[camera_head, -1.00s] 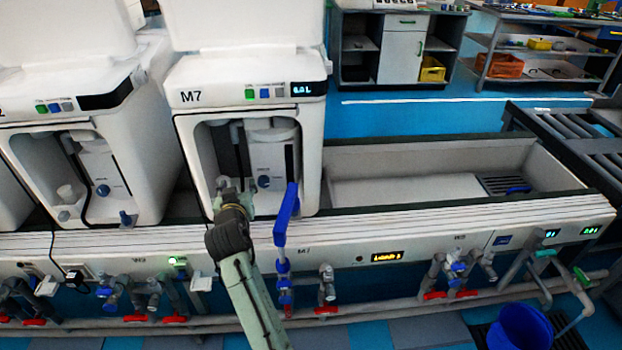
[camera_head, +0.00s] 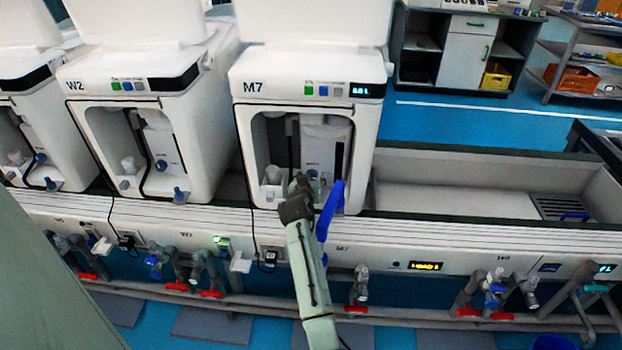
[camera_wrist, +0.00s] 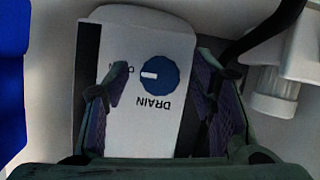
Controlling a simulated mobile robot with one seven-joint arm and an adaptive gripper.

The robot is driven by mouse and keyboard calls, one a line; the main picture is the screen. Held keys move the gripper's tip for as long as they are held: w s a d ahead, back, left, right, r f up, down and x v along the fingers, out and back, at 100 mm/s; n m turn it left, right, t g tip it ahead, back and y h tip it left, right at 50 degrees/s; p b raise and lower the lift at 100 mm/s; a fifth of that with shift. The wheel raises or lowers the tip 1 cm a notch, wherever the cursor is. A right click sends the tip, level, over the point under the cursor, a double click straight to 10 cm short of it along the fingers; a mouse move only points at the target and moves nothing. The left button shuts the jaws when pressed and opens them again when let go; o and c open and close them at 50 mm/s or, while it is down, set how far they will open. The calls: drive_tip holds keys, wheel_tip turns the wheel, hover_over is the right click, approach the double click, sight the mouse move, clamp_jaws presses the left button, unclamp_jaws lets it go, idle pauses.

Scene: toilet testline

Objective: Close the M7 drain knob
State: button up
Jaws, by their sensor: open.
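The M7 unit (camera_head: 262,98) stands in the middle of the head view, its front recess open. In the wrist view its blue round drain knob (camera_wrist: 160,77) sits on a white panel (camera_wrist: 150,125) marked DRAIN, upside down in the picture. The knob's white mark points left, toward a small word partly hidden by a finger. My gripper (camera_wrist: 160,68) is open, with one finger on each side of the knob and a gap on both sides. Whether the fingertips reach knob depth is unclear. In the head view my gripper (camera_head: 300,184) is at the recess.
A blue upright handle (camera_head: 330,208) stands just right of my gripper; blue also shows at the wrist view's left edge (camera_wrist: 12,80). The W2 unit (camera_head: 125,85) is to the left. An open trough (camera_head: 460,199) lies right. Valves and pipes run below the ledge.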

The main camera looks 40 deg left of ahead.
drive_tip(key=shift+w, duration=0.1)
drive_tip(key=shift+c, duration=0.2)
drive_tip(key=c, duration=1.1)
